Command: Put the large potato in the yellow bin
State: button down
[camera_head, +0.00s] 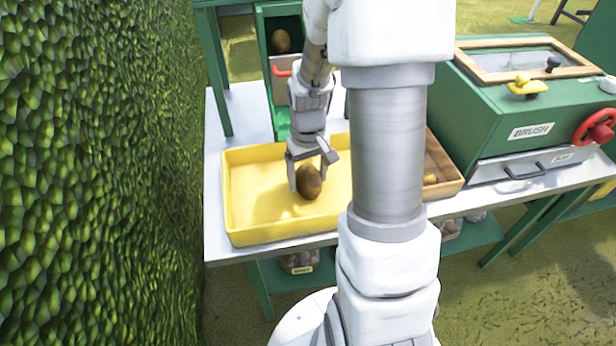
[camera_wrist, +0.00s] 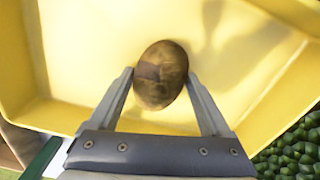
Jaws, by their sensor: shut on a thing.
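A large brown potato (camera_head: 309,182) is between the fingers of my gripper (camera_head: 309,170), inside the walls of the yellow bin (camera_head: 240,222). In the wrist view the potato (camera_wrist: 161,74) sits between the two fingertips, with the yellow floor of the bin (camera_wrist: 90,40) behind it. My gripper (camera_wrist: 160,90) is shut on the potato. The potato is low over the bin floor; I cannot tell whether it touches it. My arm hides the right part of the bin in the head view.
A wooden tray (camera_head: 440,160) holding a small potato (camera_head: 430,179) stands right of the bin. The green BRUSH machine (camera_head: 480,110) is farther right. A green chute (camera_head: 277,100) with another potato (camera_head: 281,41) stands behind. A leafy hedge (camera_head: 100,180) rises at left.

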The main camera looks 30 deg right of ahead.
aim_at(308, 172)
jog(key=shift+f, duration=0.1)
grip_release()
notch_tip(308, 172, up, 12)
jog(key=p, duration=0.3)
jog(key=s+a+r+t, duration=0.6)
jog(key=s+a+r, duration=0.5)
jog(key=s+r, duration=0.3)
notch_tip(308, 172, up, 12)
jog(key=p, duration=1.1)
jog(key=shift+w+f+n+p, duration=0.15)
jog(key=shift+w+n+p, duration=0.15)
jog(key=shift+n+p, duration=0.1)
jog(key=shift+f, duration=0.15)
jog(key=shift+c, duration=0.2)
